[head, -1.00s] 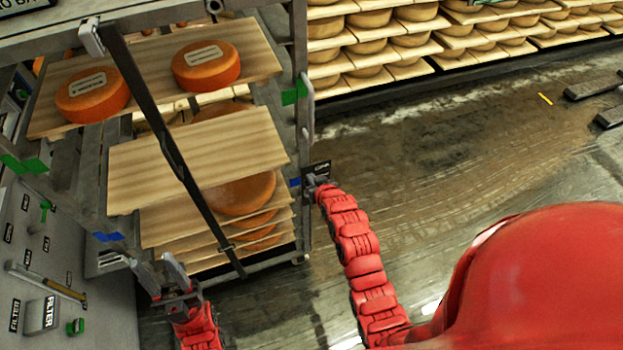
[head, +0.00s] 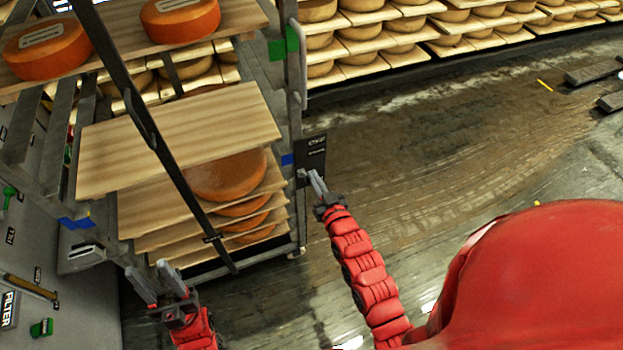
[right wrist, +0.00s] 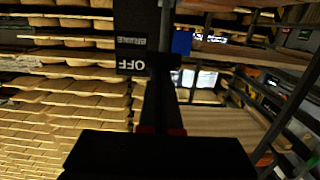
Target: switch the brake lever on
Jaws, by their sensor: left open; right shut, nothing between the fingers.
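The black brake plate (head: 311,155) with white lettering is at the right front post of the cheese rack. In the right wrist view the plate (right wrist: 133,22) shows the words OFF and BRAKE, upside down. I cannot clearly make out the lever; dark parts overlap there. My right gripper (head: 317,182) is shut and empty, its fingertips at the lower edge of the plate. In the right wrist view its dark fingers (right wrist: 164,80) reach up beside the plate; contact cannot be told. My left gripper (head: 147,270) is open and empty, low in front of the rack.
The rack holds wooden boards (head: 185,135) and orange cheese wheels (head: 180,18). A dark diagonal bar (head: 165,150) crosses its front. A grey panel (head: 60,320) with a FILTER label stands at the left.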

